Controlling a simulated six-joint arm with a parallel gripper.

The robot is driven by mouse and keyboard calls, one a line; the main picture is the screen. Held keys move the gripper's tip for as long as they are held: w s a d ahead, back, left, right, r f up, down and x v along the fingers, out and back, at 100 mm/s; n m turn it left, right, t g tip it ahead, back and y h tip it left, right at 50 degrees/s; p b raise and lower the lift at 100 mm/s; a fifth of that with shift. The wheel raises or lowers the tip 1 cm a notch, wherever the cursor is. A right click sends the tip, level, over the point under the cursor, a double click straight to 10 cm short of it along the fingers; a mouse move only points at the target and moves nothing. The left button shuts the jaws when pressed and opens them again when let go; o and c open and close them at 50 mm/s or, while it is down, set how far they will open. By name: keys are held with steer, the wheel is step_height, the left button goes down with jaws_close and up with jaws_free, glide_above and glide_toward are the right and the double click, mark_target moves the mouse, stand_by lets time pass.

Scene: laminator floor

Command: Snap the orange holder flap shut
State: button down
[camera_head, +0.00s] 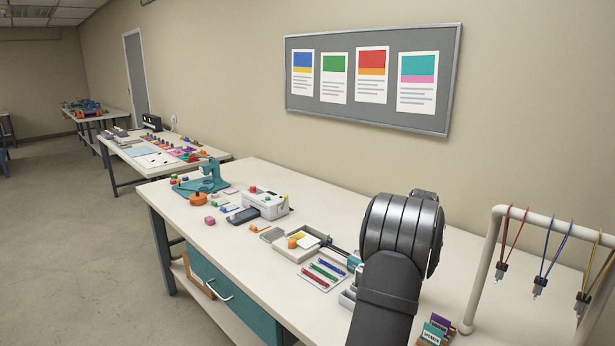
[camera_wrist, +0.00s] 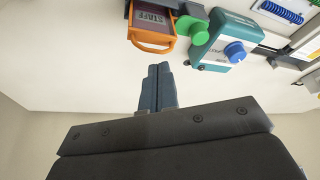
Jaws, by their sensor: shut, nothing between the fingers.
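In the wrist view the orange holder (camera_wrist: 131,36) is at the top, left of centre. A dark card printed "STAFF" lies in it. The holder's orange flap (camera_wrist: 152,49) shows as a thin rounded frame sticking out from its near edge, and it looks open. My gripper (camera_wrist: 157,68) is shut and empty, its dark blue-grey fingers pressed together. The fingertips are just below the flap in the picture; I cannot tell whether they touch it. In the head view my dark arm blocks the view of the gripper and I cannot make out the holder.
A green knob (camera_wrist: 196,34) sits right beside the holder. A teal device (camera_wrist: 217,38) with a blue knob (camera_wrist: 235,52) stands further right. A blue coil (camera_wrist: 281,11) lies at the top right. The white table is clear left of the holder. Hanging cords on a rack (camera_head: 492,255) stand right of my arm.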

steer(key=shift+r, duration=2.75)
steer(key=shift+f, duration=0.1)
step_height(320, 180, down, 7)
steer(key=shift+r, duration=0.1)
steer(key=shift+r, duration=0.1)
